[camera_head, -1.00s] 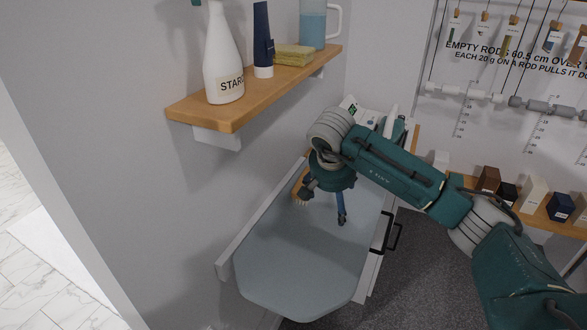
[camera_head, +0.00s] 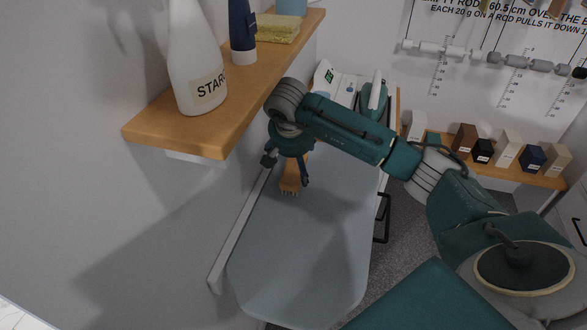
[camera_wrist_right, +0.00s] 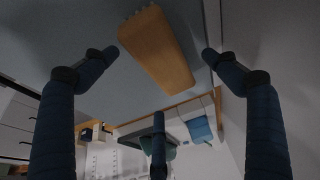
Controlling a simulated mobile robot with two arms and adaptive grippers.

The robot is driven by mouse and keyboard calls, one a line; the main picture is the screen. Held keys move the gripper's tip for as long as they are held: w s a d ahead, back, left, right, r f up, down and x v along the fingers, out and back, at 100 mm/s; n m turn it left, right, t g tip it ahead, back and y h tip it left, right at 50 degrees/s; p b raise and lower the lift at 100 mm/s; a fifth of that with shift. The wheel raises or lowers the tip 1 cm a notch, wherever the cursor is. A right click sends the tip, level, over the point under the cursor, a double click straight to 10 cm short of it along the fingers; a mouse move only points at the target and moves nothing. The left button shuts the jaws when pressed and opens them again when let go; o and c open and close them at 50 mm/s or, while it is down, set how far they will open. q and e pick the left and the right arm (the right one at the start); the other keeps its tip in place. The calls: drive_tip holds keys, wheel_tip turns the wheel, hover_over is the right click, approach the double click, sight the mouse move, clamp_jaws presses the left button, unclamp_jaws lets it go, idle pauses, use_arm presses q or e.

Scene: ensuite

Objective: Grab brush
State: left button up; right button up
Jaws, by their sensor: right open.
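A wooden brush (camera_head: 291,177) with pale bristles lies on the grey-blue ironing board (camera_head: 300,245), near its far left edge. My right gripper (camera_head: 287,172) is open above the brush and partly hides it in the head view. In the right wrist view the tan brush (camera_wrist_right: 158,48) shows between the spread fingers of the right gripper (camera_wrist_right: 155,52), with a gap on both sides. I cannot tell how high the fingers are above the board. My left gripper is not in view.
A wooden wall shelf (camera_head: 225,95) overhangs at the left, holding a white spray-starch bottle (camera_head: 195,65), a dark blue bottle (camera_head: 242,35) and a yellow sponge (camera_head: 277,27). An iron (camera_head: 372,98) stands at the board's far end. Several small blocks sit on a shelf (camera_head: 545,181) at right.

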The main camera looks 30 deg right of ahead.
sight(298, 169)
drive_tip(key=x, duration=0.2)
drive_tip(key=p+x, duration=0.1)
drive_tip(key=x, duration=0.1)
drive_tip(key=shift+s+f, duration=0.1)
drive_tip(key=shift+s, duration=0.15)
drive_tip(key=c, duration=1.3)
